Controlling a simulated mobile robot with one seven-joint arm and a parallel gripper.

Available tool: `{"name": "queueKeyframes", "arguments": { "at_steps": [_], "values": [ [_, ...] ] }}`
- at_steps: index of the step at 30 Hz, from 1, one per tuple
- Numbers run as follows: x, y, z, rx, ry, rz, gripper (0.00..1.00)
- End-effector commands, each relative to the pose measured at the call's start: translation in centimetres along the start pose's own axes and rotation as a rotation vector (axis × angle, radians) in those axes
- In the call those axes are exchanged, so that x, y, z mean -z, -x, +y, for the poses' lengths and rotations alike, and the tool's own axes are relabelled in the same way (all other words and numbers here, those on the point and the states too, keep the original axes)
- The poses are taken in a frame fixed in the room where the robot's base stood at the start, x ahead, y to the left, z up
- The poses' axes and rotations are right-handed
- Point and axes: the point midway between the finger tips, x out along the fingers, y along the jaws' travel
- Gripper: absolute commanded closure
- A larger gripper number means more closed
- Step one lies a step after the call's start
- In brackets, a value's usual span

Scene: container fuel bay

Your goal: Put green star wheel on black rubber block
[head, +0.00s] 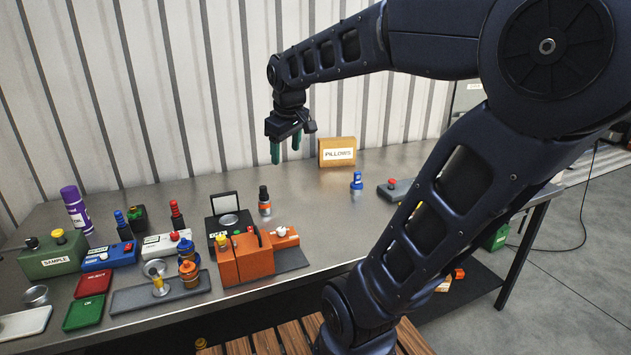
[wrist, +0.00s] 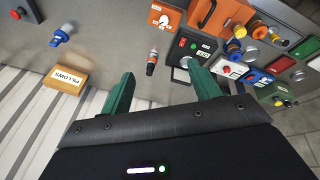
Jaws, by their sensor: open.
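My gripper (head: 286,150) hangs open and empty above the back middle of the metal table, with its two green fingers pointing down. In the wrist view my gripper (wrist: 160,76) has nothing between its fingers. A small dark block with a green part (head: 137,218) stands at the back left of the table, well left of my gripper. It is too small to tell whether the green part is the star wheel or the dark part the rubber block. I cannot clearly make out either task object elsewhere.
A PILLOWS box (head: 337,152) stands at the back, right of my gripper. A black scale (head: 219,234), orange machine (head: 240,262), purple bottle (head: 76,210) and green SAMPLE box (head: 52,258) crowd the left. A blue-topped item (head: 356,185) stands right, with bare table around it.

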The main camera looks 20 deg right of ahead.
Motion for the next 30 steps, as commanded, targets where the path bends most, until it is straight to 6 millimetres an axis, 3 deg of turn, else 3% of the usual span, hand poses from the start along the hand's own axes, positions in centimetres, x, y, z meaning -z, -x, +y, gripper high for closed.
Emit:
{"name": "queueKeyframes", "arguments": {
  "at_steps": [1, 6, 12, 30],
  "values": [
    [-2.0, -0.1, -0.2, -0.005, -0.075, 0.011, 0.38],
    [-7.3, -1.0, -1.1, -0.007, -0.319, 0.042, 0.38],
    [-10.9, -2.0, -1.9, -0.004, -0.496, 0.066, 0.38],
    [-11.7, -2.3, -2.2, -0.002, -0.538, 0.070, 0.38]
  ]
}}
